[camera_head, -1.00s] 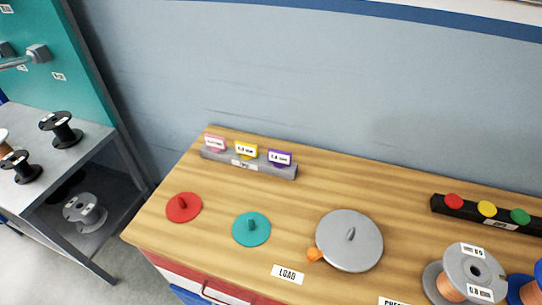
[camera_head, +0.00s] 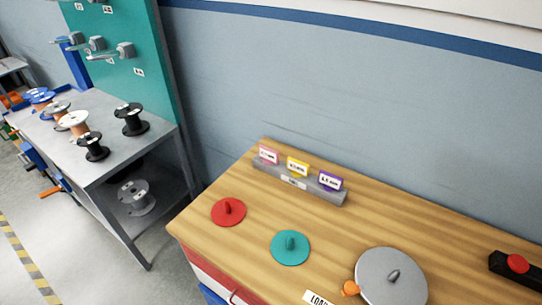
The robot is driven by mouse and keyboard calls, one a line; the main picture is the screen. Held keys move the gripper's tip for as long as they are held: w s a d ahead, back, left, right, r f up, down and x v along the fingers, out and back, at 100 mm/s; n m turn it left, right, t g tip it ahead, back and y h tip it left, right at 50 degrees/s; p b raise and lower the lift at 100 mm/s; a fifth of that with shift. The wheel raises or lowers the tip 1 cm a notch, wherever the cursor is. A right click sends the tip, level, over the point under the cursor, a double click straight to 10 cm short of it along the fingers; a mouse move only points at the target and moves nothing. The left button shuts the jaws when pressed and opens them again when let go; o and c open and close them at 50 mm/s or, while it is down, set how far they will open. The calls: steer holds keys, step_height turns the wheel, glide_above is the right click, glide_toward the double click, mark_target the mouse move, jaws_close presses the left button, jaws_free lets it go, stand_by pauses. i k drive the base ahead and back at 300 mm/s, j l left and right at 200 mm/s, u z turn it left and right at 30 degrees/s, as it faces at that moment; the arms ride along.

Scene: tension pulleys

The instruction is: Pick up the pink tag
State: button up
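The pink tag (camera_head: 268,154) stands upright in a grey holder (camera_head: 272,172) at the back left of the wooden bench top. It is the leftmost tag in the holder. A yellow tag (camera_head: 298,167) and a purple tag (camera_head: 331,181) stand to its right in the same holder. The tags carry white labels, and the print on the pink one is too small to read. My gripper is not in view.
A red disc (camera_head: 228,212), a teal disc (camera_head: 290,247) and a larger grey disc (camera_head: 391,280) lie in front of the holder. A black bar with a red button (camera_head: 517,263) is at right. A grey table (camera_head: 101,104) with several spools stands at left.

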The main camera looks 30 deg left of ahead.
mark_target(270, 157)
steer(key=i+j, duration=0.1)
steer(key=j, duration=0.5)
steer(key=i+j, duration=0.15)
steer(key=j, duration=0.45)
steer(key=i+j, duration=0.1)
steer(key=j, duration=0.5)
steer(key=i+j, duration=0.1)
steer(key=j, duration=0.5)
steer(key=i+j, duration=0.1)
steer(key=j, duration=0.5)
steer(key=i+j, duration=0.15)
steer(key=j, duration=0.45)
steer(key=i+j, duration=0.1)
steer(key=j, duration=0.5)
steer(key=z, duration=0.05)
